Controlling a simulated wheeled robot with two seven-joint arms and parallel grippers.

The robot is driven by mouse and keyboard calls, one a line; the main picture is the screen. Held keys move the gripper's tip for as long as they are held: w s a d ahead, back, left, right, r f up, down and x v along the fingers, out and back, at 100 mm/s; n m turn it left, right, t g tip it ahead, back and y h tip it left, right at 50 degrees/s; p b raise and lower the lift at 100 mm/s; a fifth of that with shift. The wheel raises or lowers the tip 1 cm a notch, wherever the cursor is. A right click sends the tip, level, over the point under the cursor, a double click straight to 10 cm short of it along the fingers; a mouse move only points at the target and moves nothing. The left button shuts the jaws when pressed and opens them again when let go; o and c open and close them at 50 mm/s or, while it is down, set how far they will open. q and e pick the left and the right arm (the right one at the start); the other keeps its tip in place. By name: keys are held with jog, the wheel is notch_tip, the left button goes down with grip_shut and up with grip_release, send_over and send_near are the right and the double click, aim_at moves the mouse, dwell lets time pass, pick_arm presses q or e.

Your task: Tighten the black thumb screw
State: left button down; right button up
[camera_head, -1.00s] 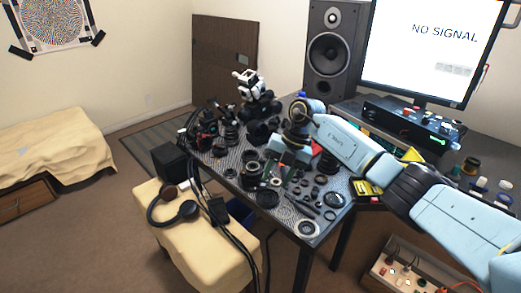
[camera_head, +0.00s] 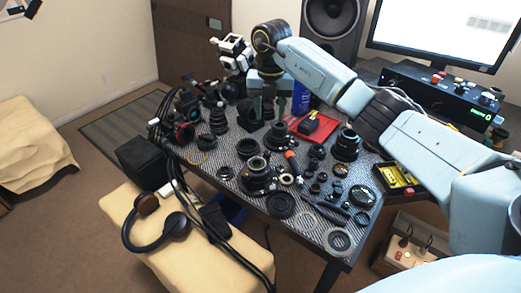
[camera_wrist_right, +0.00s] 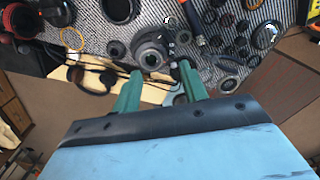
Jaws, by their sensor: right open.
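My right gripper (camera_head: 263,106) is open above the far part of the table in the head view. In the right wrist view its two green fingers (camera_wrist_right: 160,72) are apart, with nothing between them. A black lens body (camera_head: 257,174) stands on the table; it also shows in the right wrist view (camera_wrist_right: 152,50), beyond the fingertips and apart from them. I cannot pick out the black thumb screw among the many small black parts. My left gripper is not in view.
The patterned table (camera_head: 226,186) is crowded with black lens parts and rings. An orange-handled tool (camera_head: 293,163), a red tray (camera_head: 301,136) and a yellow box (camera_head: 396,176) lie nearby. Headphones (camera_head: 176,222) rest on the cream stool. A control box (camera_head: 432,88) stands at right.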

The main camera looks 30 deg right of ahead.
aim_at(267, 153)
jog(key=f, duration=0.4)
jog(key=f+b, duration=0.1)
jog(key=f, duration=0.3)
jog(key=f+b, duration=0.1)
jog(key=f, duration=0.4)
jog(key=shift+w+f, duration=0.1)
jog(key=shift+w, duration=0.2)
jog(key=shift+f, duration=0.55)
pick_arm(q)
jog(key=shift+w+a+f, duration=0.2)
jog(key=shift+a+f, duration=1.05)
pick_arm(e)
jog(key=shift+c, duration=0.6)
grip_shut()
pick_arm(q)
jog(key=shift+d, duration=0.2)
